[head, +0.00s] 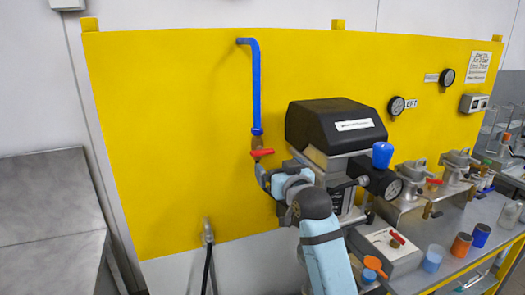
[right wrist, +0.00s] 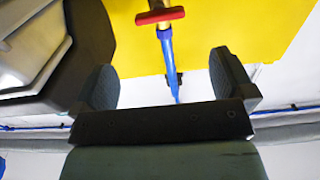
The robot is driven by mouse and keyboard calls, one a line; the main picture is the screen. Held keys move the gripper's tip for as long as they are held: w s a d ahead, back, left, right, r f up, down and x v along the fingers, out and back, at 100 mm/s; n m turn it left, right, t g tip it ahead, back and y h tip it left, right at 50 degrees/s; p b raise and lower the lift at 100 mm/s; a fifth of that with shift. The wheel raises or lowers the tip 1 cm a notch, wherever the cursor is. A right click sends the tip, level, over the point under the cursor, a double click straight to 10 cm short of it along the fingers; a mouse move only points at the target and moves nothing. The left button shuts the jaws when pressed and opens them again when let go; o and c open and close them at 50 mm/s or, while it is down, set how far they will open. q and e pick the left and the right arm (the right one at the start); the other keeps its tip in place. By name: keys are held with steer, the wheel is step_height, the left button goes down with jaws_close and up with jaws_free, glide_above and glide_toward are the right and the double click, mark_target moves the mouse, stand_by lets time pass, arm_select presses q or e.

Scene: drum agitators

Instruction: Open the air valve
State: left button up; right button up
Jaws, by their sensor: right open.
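The air valve is a brass body (head: 257,141) with a red handle (head: 262,153) on the blue pipe (head: 256,85) in front of the yellow panel. The handle lies crosswise to the pipe. My right gripper (head: 262,172) is just below the handle and partly hidden by its own arm. In the right wrist view the red handle (right wrist: 160,15) is at the top, beyond the open fingers (right wrist: 164,76). The blue pipe (right wrist: 169,60) runs down between them in the picture. Nothing is held, and the fingers appear apart from the handle. My left gripper is out of view.
A black-topped machine (head: 336,122) stands close to the right of the valve; its dark side shows left in the wrist view. The yellow panel (head: 165,130) left of the pipe is mostly clear.

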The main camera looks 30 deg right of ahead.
mark_target(264, 152)
steer(key=p+x, duration=0.2)
steer(key=x, duration=0.8)
steer(key=shift+w+a, duration=0.1)
steer(key=shift+w, duration=0.05)
steer(key=shift+w+d, duration=0.2)
steer(key=shift+w, duration=0.5)
steer(key=shift+c, duration=0.2)
steer(key=c, duration=0.8)
steer(key=shift+c, duration=0.2)
